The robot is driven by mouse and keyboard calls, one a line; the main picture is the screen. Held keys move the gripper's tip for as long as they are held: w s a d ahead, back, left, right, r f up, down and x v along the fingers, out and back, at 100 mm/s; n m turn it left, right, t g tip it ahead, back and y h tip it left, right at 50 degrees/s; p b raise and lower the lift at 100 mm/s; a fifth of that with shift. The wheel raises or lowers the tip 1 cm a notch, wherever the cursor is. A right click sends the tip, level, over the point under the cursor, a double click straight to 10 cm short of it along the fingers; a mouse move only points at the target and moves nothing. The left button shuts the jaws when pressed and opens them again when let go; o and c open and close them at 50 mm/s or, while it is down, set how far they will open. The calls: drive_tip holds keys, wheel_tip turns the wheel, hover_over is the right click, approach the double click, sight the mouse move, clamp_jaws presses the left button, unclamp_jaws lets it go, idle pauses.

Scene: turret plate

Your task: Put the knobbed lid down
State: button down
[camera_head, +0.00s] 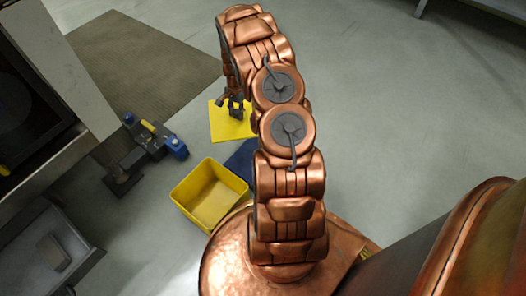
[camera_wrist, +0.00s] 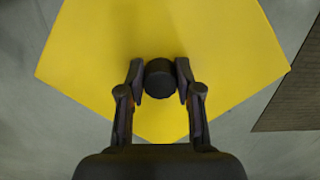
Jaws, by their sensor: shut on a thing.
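The knobbed lid (camera_head: 228,127) is a flat yellow plate with a dark round knob (camera_wrist: 160,80). It fills much of the wrist view (camera_wrist: 100,60), with one corner toward me. My gripper (camera_wrist: 160,82) is shut on the knob, one dark finger on each side. In the head view my gripper (camera_head: 236,108) is over the lid, partly behind my arm. I cannot tell whether the lid touches the floor or hangs just above it.
An open yellow bin (camera_head: 188,207) stands nearer me, with a dark blue flat thing (camera_head: 241,160) beside it, partly hidden by my arm. A dark device with blue ends (camera_head: 148,153) lies to the left. A brown mat (camera_head: 140,60) lies behind. Floor at right is clear.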

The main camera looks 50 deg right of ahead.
drive_tip(key=s+d+f+m, duration=0.5)
drive_tip(key=s+f, duration=0.5)
drive_tip(key=f, duration=0.1)
drive_tip(key=shift+t, duration=0.3)
drive_tip(key=shift+w+d+f+b, duration=0.1)
drive_tip(key=shift+f+b, duration=0.75)
drive_tip(key=shift+f, duration=1.55)
drive_tip(key=shift+w+f+b, duration=0.1)
drive_tip(key=shift+f+b, duration=0.75)
drive_tip(key=shift+f, duration=1.55)
drive_tip(key=shift+f, duration=0.2)
drive_tip(key=c, duration=0.8)
unclamp_jaws()
drive_tip(key=shift+r, duration=0.15)
